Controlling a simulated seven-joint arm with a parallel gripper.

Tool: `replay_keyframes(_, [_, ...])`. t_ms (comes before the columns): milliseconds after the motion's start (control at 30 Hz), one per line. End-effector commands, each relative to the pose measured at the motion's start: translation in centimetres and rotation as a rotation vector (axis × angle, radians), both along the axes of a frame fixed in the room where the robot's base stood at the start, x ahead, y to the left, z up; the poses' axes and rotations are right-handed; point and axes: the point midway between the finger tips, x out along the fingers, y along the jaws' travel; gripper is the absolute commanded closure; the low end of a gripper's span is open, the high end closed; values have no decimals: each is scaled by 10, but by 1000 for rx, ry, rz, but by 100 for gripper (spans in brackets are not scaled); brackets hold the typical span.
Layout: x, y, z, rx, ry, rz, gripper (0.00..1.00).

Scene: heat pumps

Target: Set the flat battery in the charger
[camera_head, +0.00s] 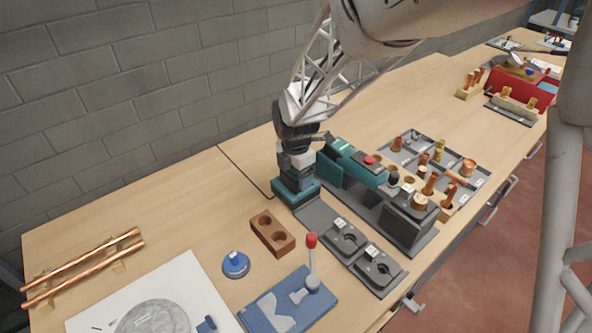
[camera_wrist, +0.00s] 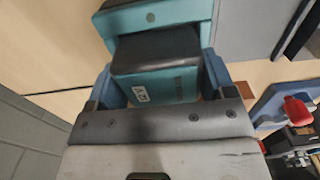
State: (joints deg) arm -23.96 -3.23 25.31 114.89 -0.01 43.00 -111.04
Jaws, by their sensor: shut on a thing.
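My gripper (camera_head: 297,174) points down at the far-left end of the dark strip on the bench. In the wrist view my gripper (camera_wrist: 158,80) has its blue fingers shut on the flat battery (camera_wrist: 165,86), a teal block with a dark top and a small white label. The teal charger (camera_head: 296,193) lies right below the gripper, with a dark cable running to it. It also shows in the wrist view (camera_wrist: 165,18), just beyond the battery. My gripper largely hides the battery in the head view. I cannot tell whether it touches or sits in the charger.
A teal pressing tool (camera_head: 350,164) lies close right of my gripper. Two grey plates with round recesses (camera_head: 346,240) extend in front. A brown block with holes (camera_head: 272,234), a blue disc (camera_head: 236,264) and a blue lever tool (camera_head: 290,302) stand nearer.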

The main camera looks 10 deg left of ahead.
Motion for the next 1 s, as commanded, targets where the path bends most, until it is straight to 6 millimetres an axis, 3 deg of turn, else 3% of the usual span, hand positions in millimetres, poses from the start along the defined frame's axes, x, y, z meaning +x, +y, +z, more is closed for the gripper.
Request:
replay_keyframes(767, [0,0,-8,0,0,0,59])
replay_keyframes(800, [0,0,-9,0,0,0,19])
replay_keyframes(933, [0,0,-9,-1,1,0,0])
replay_keyframes(1000, [0,0,-9,-1,1,0,0])
